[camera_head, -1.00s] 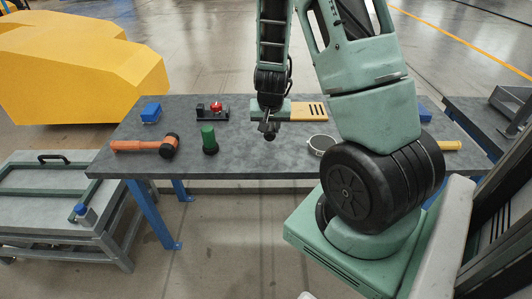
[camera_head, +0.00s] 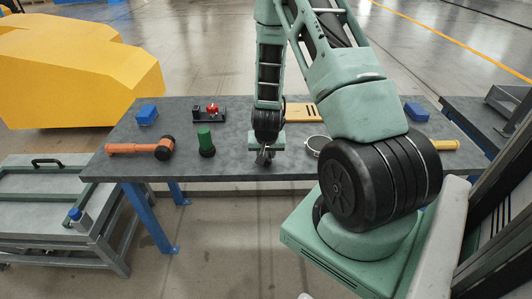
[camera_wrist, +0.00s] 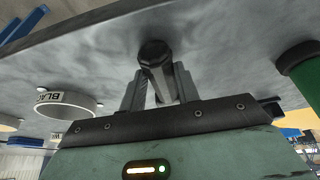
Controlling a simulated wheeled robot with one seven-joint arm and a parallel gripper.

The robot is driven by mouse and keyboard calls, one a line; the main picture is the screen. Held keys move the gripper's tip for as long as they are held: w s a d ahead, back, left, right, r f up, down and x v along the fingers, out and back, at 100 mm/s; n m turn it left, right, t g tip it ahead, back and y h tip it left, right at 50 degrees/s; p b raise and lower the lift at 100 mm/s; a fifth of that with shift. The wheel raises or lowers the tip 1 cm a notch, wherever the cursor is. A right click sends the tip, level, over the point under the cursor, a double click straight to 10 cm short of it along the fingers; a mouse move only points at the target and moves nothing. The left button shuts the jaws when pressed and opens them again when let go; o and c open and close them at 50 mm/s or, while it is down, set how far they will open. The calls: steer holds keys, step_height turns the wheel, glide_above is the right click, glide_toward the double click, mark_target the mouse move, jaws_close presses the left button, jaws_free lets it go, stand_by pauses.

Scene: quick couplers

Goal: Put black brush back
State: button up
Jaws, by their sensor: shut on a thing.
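My gripper (camera_head: 264,156) is shut on a dark cylinder with a hexagonal end, taken to be the black brush (camera_wrist: 154,58). In the wrist view the brush sits between the two grey fingers (camera_wrist: 160,84), end towards the camera; its far part is hidden. In the head view my gripper is over the table's front part, and the brush is too small to tell apart there. A white ring holder (camera_head: 317,146) stands right of my gripper; in the wrist view its label (camera_wrist: 68,104) begins "BLA". The held brush is apart from the ring.
A green cylinder (camera_head: 206,142) stands left of my gripper on the grey table (camera_head: 235,166). An orange-handled mallet (camera_head: 140,149), a blue block (camera_head: 147,115) and a red-knobbed fixture (camera_head: 209,112) lie further left. A yellow slotted block (camera_head: 303,114) is behind. My arm hides part of the right side.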

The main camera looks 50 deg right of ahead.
steer(key=o, duration=1.1)
steer(key=v, duration=1.2)
steer(key=a+r+n+y, duration=0.2)
steer(key=a+r+n, duration=0.15)
steer(key=a, duration=0.85)
steer(key=a+r+n+y, duration=0.3)
steer(key=a+n, duration=0.1)
steer(key=a, duration=0.7)
steer(key=s+a+r+n+g, duration=0.1)
steer(key=s+a+r+n, duration=0.1)
steer(key=s+a+n, duration=0.1)
steer(key=s+a+r+n+g, duration=0.1)
steer(key=s+a+r+n, duration=0.2)
steer(key=s+a, duration=0.3)
steer(key=s+a+r+n+h, duration=0.1)
steer(key=s+a+r+n, duration=0.1)
steer(key=s+a+n, duration=0.2)
steer(key=shift+s+a+r+g, duration=0.1)
steer(key=shift+s+g, duration=0.1)
steer(key=shift+s, duration=0.65)
steer(key=shift+s+a+r+g, duration=0.1)
steer(key=shift+s+r+g, duration=0.1)
steer(key=shift+s, duration=0.6)
